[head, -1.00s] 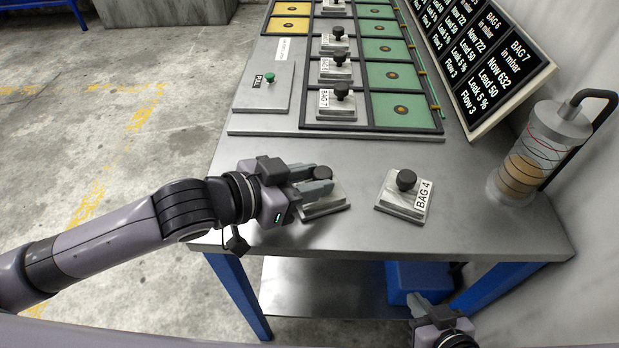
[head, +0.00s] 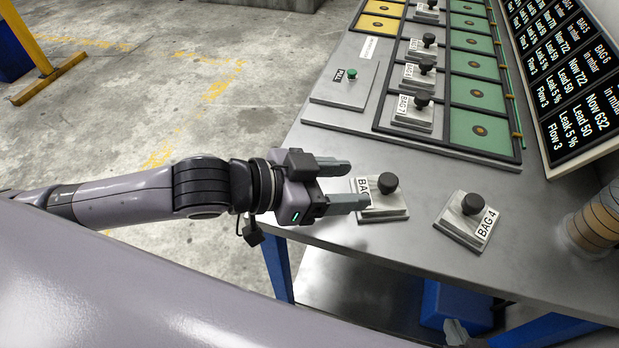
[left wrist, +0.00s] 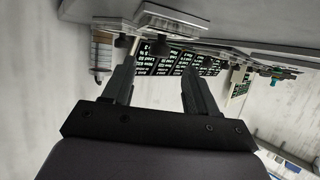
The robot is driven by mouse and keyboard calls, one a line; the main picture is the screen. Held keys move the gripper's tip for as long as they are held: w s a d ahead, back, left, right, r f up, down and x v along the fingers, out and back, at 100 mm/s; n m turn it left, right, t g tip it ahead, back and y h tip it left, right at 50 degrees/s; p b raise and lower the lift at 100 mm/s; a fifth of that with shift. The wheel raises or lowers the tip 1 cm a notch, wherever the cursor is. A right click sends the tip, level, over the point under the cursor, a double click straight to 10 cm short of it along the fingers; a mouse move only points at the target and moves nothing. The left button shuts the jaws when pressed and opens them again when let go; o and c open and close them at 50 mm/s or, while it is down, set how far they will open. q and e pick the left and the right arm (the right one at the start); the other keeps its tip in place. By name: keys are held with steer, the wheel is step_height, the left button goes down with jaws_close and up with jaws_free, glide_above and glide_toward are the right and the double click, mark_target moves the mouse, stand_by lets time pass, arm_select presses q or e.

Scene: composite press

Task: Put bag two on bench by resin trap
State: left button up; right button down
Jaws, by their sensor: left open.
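A grey block with a black knob (head: 388,184) sits flat on the bench (head: 330,150). Its label starts "BA"; my left gripper hides the rest, so I cannot read its number. My left gripper (head: 353,184) is open at the block's left side, its fingers clear of the knob. The left wrist view shows the open fingers (left wrist: 158,88) with a knobbed block (left wrist: 168,14) beyond. The resin trap, a clear cylinder with brown bands (head: 598,222), stands at the right edge.
The BAG 4 block (head: 468,220) sits right of the nearer block, towards the resin trap. A tray with green pads (head: 478,95) and several knobbed blocks, including BAG 7 (head: 412,114), lies behind. A slanted display board (head: 575,75) stands at the right.

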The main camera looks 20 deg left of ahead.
arm_select(q)
steer(key=shift+v, duration=3)
arm_select(e)
steer(key=shift+r, duration=0.1)
steer(key=shift+s, duration=0.2)
